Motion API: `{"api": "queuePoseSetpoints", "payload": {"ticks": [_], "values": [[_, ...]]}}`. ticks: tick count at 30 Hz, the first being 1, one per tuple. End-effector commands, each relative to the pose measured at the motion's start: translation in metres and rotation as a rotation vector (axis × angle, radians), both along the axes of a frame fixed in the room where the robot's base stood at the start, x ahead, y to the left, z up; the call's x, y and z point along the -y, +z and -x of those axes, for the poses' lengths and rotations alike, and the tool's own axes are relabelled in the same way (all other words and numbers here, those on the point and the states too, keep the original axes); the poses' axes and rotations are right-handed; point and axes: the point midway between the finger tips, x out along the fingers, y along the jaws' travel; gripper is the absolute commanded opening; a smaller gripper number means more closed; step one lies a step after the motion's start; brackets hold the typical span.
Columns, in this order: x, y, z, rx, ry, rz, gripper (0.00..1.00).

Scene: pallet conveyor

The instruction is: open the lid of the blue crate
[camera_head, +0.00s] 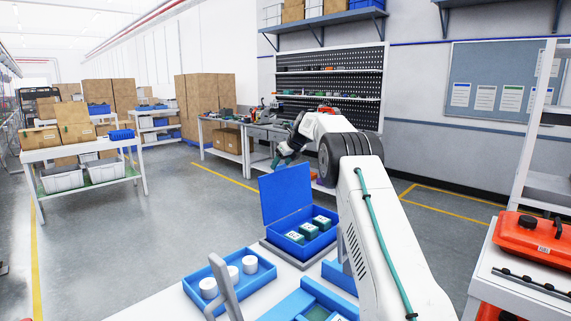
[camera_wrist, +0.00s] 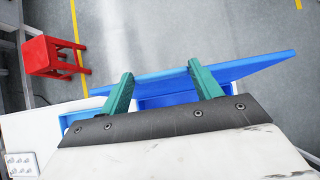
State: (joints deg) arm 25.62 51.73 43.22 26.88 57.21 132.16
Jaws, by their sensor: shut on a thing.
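The blue crate (camera_head: 284,246) stands on a grey base at the far end of the white worktop, with several dark green white-topped boxes inside. Its blue lid (camera_head: 286,194) stands raised, nearly upright, at the crate's back left side. My gripper (camera_head: 279,164) is at the lid's upper edge, reaching in from the back right. In the wrist view, the two green fingers of my gripper (camera_wrist: 161,69) reach to the blue lid (camera_wrist: 245,68), with the lid between them. The crate (camera_wrist: 168,100) shows partly below, mostly hidden by my gripper.
A blue tray with white cylinders (camera_head: 247,285) and another blue divided tray (camera_head: 290,306) are nearer on the worktop. An orange case (camera_head: 530,245) lies at right. A red stool (camera_wrist: 52,56) shows in the wrist view. The floor behind the crate is clear.

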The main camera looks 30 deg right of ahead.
Motion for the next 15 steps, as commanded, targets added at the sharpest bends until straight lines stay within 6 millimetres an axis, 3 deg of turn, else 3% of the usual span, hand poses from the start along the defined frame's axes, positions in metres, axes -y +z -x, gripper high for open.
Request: {"api": "queuePoseSetpoints", "payload": {"ticks": [15], "values": [[-0.0067, 0.0013, -0.0052, 0.006, 0.004, -0.001, 0.23]]}}
